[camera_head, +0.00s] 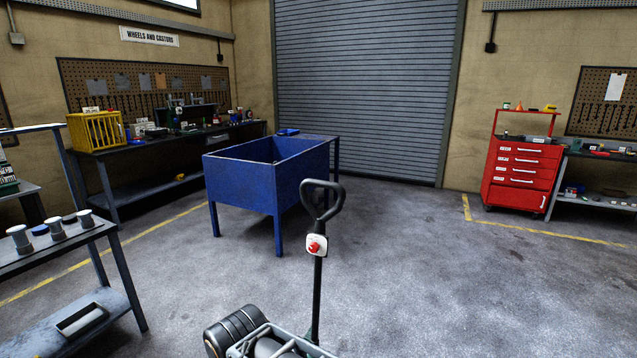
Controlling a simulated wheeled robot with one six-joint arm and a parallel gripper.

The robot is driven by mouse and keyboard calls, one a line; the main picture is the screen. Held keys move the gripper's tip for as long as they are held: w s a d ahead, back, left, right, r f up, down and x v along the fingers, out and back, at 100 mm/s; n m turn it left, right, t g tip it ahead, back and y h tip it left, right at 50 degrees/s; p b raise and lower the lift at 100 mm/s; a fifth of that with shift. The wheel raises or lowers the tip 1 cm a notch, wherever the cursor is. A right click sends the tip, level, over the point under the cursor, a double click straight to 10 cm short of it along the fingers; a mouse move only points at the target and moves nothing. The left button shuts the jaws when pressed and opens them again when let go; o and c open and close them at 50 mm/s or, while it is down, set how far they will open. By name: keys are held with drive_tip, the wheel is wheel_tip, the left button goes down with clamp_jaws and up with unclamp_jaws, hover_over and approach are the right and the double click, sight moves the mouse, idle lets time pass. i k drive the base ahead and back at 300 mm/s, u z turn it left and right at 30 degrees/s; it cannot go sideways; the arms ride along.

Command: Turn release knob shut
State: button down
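A dark upright handle (316,290) with a loop grip (322,196) at its top stands at the bottom centre of the head view. A red knob (314,246) sits on a small white plate on the handle's shaft, below the loop. The angle the knob is turned to is too small to tell. At the handle's foot are a grey metal frame and a black ribbed roller-like part (236,328), cut off by the lower picture edge. My gripper is not in view.
A blue open-topped tank on legs (240,183) stands behind the handle to the left. A grey bench (60,262) with metal cylinders is at near left. A red tool cabinet (521,176) stands at far right. The concrete floor right of the handle is clear.

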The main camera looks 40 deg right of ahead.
sight(313, 248)
drive_tip(key=k, duration=0.5)
drive_tip(key=z, duration=2.1)
drive_tip(key=i, duration=2.05)
drive_tip(key=u, duration=3.95)
